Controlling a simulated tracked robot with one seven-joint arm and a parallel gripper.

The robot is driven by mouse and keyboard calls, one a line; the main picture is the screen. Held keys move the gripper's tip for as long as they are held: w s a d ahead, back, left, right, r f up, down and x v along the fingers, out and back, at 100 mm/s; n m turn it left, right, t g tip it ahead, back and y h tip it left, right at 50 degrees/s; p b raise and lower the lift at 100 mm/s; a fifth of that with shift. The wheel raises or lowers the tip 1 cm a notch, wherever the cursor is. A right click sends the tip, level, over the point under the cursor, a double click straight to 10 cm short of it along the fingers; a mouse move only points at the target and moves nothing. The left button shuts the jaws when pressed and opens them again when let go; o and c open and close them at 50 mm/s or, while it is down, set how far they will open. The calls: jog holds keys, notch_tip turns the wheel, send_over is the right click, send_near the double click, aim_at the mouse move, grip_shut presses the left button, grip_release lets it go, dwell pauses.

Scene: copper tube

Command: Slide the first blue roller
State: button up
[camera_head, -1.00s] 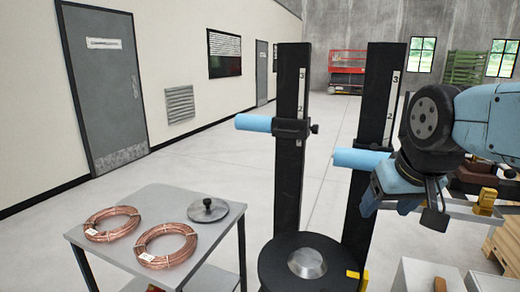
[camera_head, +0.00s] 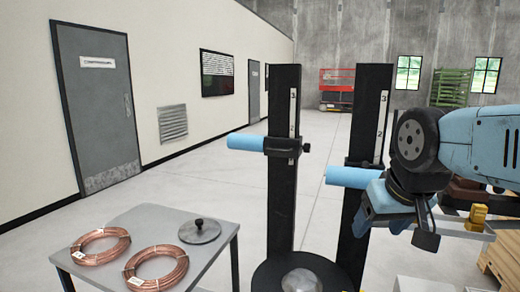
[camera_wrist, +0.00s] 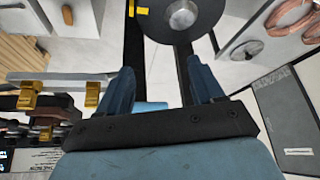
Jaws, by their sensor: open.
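Two light blue rollers stick out to the left from two black upright posts. One roller (camera_head: 246,143) is on the left post (camera_head: 283,160), on a black clamp near the mark 2. The other roller (camera_head: 350,176) is on the right post (camera_head: 366,130), a little lower in the picture. My gripper (camera_head: 388,222) is just below and right of that roller, close to the right post. In the wrist view my gripper (camera_wrist: 163,82) has its two blue fingers apart. Part of a light blue roller (camera_wrist: 152,106) shows between and behind the fingers; contact cannot be told.
A black round base with a metal hub (camera_head: 301,282) lies below the posts. A grey table (camera_head: 150,215) at the left holds two copper coils (camera_head: 157,265) and a disc with a knob (camera_head: 199,230). Yellow-handled items (camera_head: 477,215) are at the right.

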jog(key=shift+c, duration=0.5)
jog(key=shift+w+a, duration=0.1)
jog(key=shift+c, duration=0.7)
jog(key=shift+w+a+y, duration=0.25)
jog(key=shift+y, duration=0.05)
jog(key=shift+c, duration=0.8)
jog(key=w+a+y, duration=0.1)
jog(key=w+a, duration=0.1)
jog(key=w+a+m+g+y, duration=0.1)
jog(key=w+a+y, duration=0.1)
jog(key=w, duration=0.1)
jog(key=w+a+m+g+y, duration=0.1)
jog(key=w+a, duration=0.1)
jog(key=w, duration=0.1)
jog(key=shift+r+y, duration=0.2)
jog(key=shift+y, duration=0.2)
jog(key=shift+c, duration=0.7)
jog(key=m+t+y, duration=0.7)
jog(key=m+t, duration=0.1)
jog(key=m, duration=0.1)
send_near(279, 151)
jog(key=x, duration=1)
jog(key=shift+w+f, duration=0.15)
jog(key=shift+w, duration=0.2)
